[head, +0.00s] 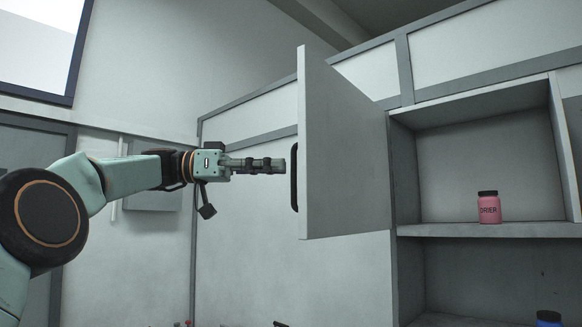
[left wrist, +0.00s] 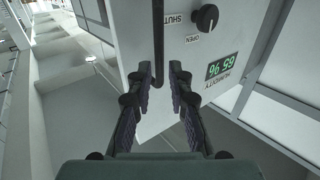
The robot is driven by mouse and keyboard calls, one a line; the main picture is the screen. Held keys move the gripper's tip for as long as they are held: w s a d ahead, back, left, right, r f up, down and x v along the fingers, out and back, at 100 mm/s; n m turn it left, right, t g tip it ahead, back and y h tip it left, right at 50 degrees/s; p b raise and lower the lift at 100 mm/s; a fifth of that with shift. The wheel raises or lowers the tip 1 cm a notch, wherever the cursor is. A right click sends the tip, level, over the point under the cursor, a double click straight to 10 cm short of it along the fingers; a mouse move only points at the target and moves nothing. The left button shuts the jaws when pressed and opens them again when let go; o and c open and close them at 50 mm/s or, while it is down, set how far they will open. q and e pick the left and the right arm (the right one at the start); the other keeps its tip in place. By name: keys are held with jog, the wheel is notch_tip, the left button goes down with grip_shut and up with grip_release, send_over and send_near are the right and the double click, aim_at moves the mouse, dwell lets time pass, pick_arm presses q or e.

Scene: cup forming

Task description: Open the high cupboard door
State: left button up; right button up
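The high cupboard door (head: 345,150) is a pale grey panel standing wide open, swung out from the cupboard, whose inside is exposed to its right. A black bar handle (head: 294,178) is on the door's left side. My left gripper (head: 284,166) points right at the handle, its tips just short of it. In the left wrist view, the fingers of my left gripper (left wrist: 161,75) are parted, and the handle (left wrist: 158,40) lines up with the gap between them. Whether the fingers touch it is unclear. My right gripper is not in view.
A pink jar (head: 489,207) stands on the cupboard shelf (head: 460,230). The left wrist view shows a black knob (left wrist: 207,18) and a green humidity display (left wrist: 222,67) on a pale panel.

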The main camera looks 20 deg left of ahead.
pick_arm(q)
jog(key=v, duration=0.7)
jog(key=shift+a, duration=0.15)
jog(key=shift+s+r, duration=0.1)
jog(key=shift+s, duration=0.1)
jog(key=shift+s+a, duration=0.15)
jog(key=shift+s, duration=0.1)
